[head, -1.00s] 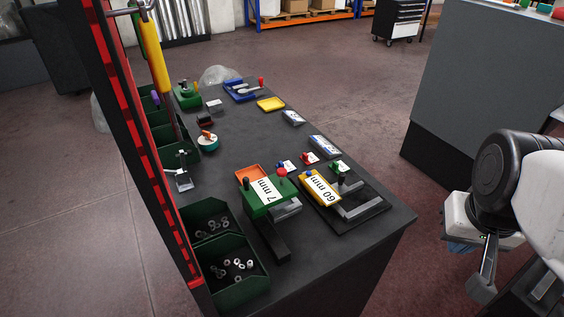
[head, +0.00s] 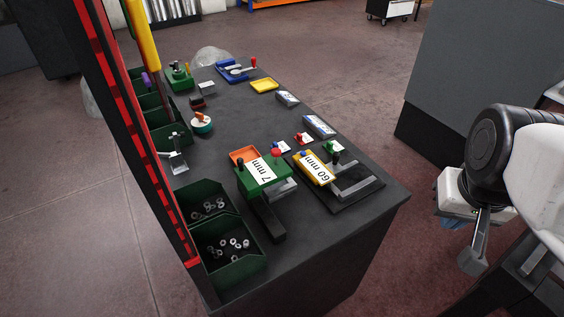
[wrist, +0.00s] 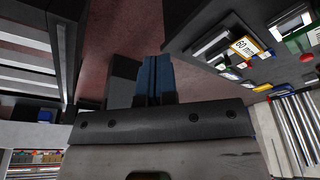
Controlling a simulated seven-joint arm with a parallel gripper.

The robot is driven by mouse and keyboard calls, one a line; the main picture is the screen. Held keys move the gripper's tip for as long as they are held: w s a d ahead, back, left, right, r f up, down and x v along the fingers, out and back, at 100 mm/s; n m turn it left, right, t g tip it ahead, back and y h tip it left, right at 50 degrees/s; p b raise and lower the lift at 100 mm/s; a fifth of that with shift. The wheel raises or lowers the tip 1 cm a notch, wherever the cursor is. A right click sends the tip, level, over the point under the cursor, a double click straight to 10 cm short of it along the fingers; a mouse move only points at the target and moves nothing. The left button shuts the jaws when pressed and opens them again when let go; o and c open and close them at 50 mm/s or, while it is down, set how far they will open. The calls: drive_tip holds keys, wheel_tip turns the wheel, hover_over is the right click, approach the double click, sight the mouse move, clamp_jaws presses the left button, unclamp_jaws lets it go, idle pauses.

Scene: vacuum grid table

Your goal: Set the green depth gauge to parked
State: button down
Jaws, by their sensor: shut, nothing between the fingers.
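The green depth gauge (head: 263,177) stands near the front of the dark table, with a white "7 mm" label, a red knob (head: 276,153) and a dark knob on top. A grey bar runs down in front of it. A yellow gauge (head: 313,169) labelled "60 mm" sits to its right on a black base. My gripper hangs at the far right in the head view, off the table and well apart from the green gauge. In the wrist view its blue fingers (wrist: 153,78) are together and empty.
Green bins (head: 231,250) with metal nuts stand at the table's front left, below a red-edged upright (head: 120,130). An orange tray (head: 243,155) lies behind the green gauge. A grey cabinet (head: 478,80) stands right of the table. The floor between table and cabinet is clear.

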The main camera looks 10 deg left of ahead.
drive_tip(key=c, duration=1.8)
unclamp_jaws()
drive_tip(key=shift+c, duration=0.2)
drive_tip(key=o, duration=0.5)
drive_tip(key=shift+w+a, duration=0.1)
drive_tip(key=shift+o, duration=1.1)
drive_tip(key=shift+w+a+r, duration=0.1)
drive_tip(key=shift+w, duration=0.05)
drive_tip(key=shift+o, duration=0.3)
drive_tip(key=w+a+r+g+y, duration=0.1)
drive_tip(key=w+a+g, duration=0.1)
drive_tip(key=w+a, duration=0.6)
drive_tip(key=shift+w+a+r, duration=0.15)
drive_tip(key=shift+w+a, duration=0.15)
drive_tip(key=shift+w, duration=0.05)
drive_tip(key=g, duration=0.5)
approach(240, 158)
drive_tip(key=x, duration=0.3)
drive_tip(key=shift+a+r+h, duration=0.1)
drive_tip(key=shift+a+h, duration=0.15)
drive_tip(key=shift+h, duration=0.15)
drive_tip(key=shift+x, duration=3.85)
